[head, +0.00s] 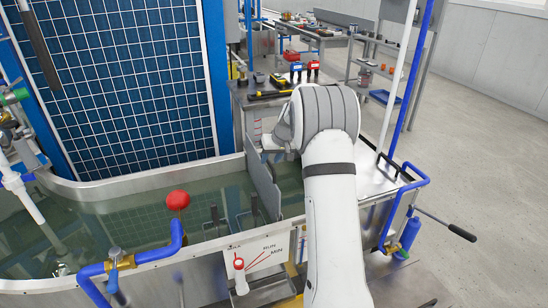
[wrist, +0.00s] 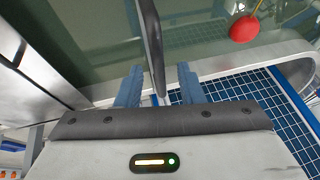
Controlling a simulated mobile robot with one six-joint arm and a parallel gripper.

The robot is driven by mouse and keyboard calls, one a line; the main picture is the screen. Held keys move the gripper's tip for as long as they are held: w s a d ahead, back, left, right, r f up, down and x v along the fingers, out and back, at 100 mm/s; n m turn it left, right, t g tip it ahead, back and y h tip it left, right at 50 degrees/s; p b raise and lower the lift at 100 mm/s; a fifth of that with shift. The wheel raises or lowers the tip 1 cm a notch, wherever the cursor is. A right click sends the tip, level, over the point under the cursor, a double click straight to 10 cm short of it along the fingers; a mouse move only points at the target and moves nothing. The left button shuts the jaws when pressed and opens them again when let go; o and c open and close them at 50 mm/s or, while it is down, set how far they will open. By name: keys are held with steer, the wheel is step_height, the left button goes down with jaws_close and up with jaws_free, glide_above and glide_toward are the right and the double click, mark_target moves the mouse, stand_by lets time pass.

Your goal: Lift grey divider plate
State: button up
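The grey divider plate (head: 262,184) stands upright across the water tank in the head view, left of my arm. In the wrist view its thin edge (wrist: 152,42) runs down from the top middle into the space between my fingers. My gripper (wrist: 158,85) is open, with one blue finger on each side of the plate. A gap shows between the plate and each finger, so it is not clamped.
The tank (head: 140,178) has a metal rim and greenish water. A blue tiled panel (head: 125,85) rises behind the tank. A metal deck with blue pipes (head: 408,180) lies right of my arm.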

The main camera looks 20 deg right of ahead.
steer(key=v, duration=0.7)
steer(key=shift+r, duration=0.3)
